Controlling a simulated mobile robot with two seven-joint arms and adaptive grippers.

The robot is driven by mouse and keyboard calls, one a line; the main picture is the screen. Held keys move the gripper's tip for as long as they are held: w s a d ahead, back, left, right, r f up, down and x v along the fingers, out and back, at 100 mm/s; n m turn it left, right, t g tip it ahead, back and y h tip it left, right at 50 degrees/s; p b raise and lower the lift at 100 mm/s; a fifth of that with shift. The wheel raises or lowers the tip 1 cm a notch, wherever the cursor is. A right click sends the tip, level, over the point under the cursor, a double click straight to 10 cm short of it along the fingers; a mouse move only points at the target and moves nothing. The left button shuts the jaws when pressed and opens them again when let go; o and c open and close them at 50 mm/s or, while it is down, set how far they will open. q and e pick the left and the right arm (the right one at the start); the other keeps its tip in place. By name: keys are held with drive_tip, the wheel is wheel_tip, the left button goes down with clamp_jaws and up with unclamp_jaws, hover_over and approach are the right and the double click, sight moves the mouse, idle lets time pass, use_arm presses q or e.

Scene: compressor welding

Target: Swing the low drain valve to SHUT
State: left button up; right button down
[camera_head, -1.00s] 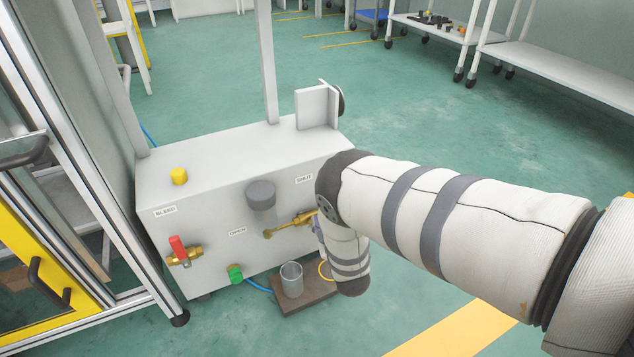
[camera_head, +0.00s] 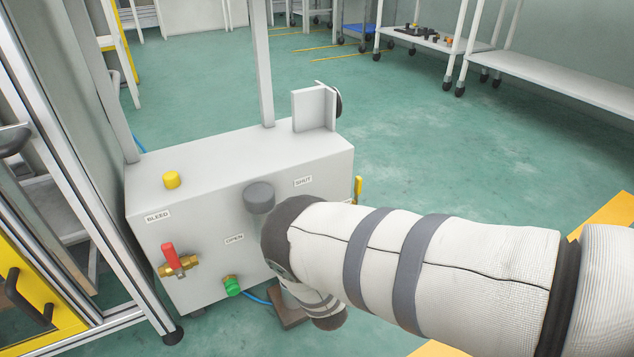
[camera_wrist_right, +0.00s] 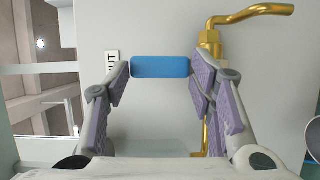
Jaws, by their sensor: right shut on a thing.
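In the right wrist view, my right gripper (camera_wrist_right: 160,82) is shut on a blue handle (camera_wrist_right: 160,66), with a finger at each end of it. A brass valve body with a bent spout (camera_wrist_right: 245,20) stands right of the handle. A label (camera_wrist_right: 111,62), of which only the last letters show, is just left of the handle. In the head view the SHUT label (camera_head: 303,181) and OPEN label (camera_head: 234,239) are on the grey box front. My right forearm hides the drain valve and right gripper there. My left gripper is not in view.
The grey box (camera_head: 200,170) carries a red-handled brass valve (camera_head: 173,262) by the BLEED label (camera_head: 158,216), a green fitting (camera_head: 232,285), and a grey cylinder (camera_head: 259,197). A brown base (camera_head: 289,314) lies below, partly hidden.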

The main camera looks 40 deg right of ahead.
idle(0.6)
drive_tip(key=c, duration=0.7)
unclamp_jaws()
drive_tip(key=shift+a, duration=0.1)
drive_tip(key=v, duration=1.2)
drive_tip(key=shift+f, duration=0.15)
